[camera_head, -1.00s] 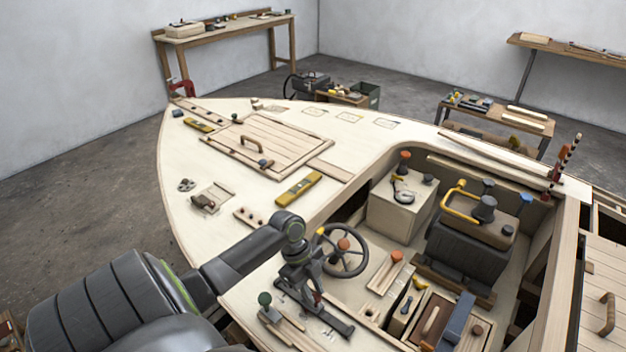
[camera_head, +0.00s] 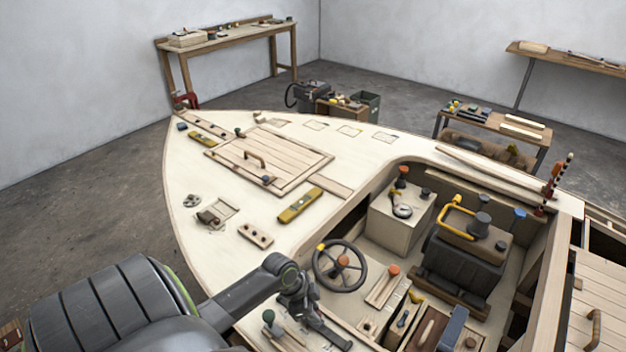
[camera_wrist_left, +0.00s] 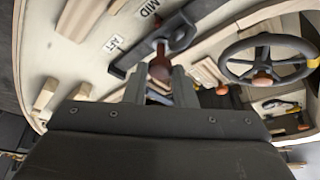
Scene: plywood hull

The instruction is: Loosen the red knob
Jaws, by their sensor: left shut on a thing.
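The red knob (camera_wrist_left: 160,68) is dark red and sits on a dark slotted bar (camera_wrist_left: 158,42) on the pale deck. In the left wrist view it lies between the two fingertips of my left gripper (camera_wrist_left: 160,88), which is shut on it. In the head view my left gripper (camera_head: 300,308) is over the deck to the left of the cockpit, with part of the dark bar (camera_head: 330,334) showing beside it. The knob itself is hidden there by the gripper. Labels "AFT" and "MID" show on the deck near the bar. My right gripper is not in view.
A steering wheel (camera_head: 340,287) with an orange hub stands just right of the gripper. An orange-topped lever (camera_head: 393,270) is further right. A dark green knob (camera_head: 268,315) stands close on the left. The foredeck beyond holds a yellow level (camera_head: 299,205).

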